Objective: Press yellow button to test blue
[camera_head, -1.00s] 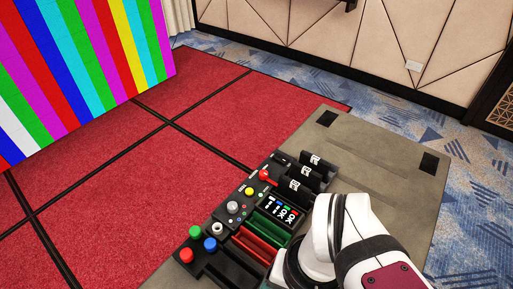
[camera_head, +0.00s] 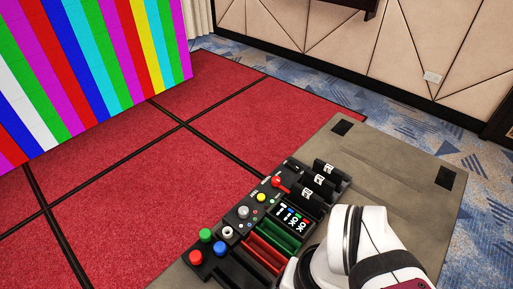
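A yellow button (camera_head: 261,198) sits on the black control panel (camera_head: 236,213), near a grey knob (camera_head: 243,212). A blue button (camera_head: 220,248) is at the panel's near left end, beside a green button (camera_head: 205,235) and a red button (camera_head: 196,257). The video wall (camera_head: 90,70) at the upper left shows vertical stripes of several colours. My white arm is at the lower right, beside the panel. My gripper's fingers are not in the picture.
A red lever or knob (camera_head: 277,181) and several black slotted holders (camera_head: 325,173) stand at the panel's far end. Green and red trays (camera_head: 262,248) lie between the buttons and my arm. The grey-brown table (camera_head: 400,185) is bare at the right and far side.

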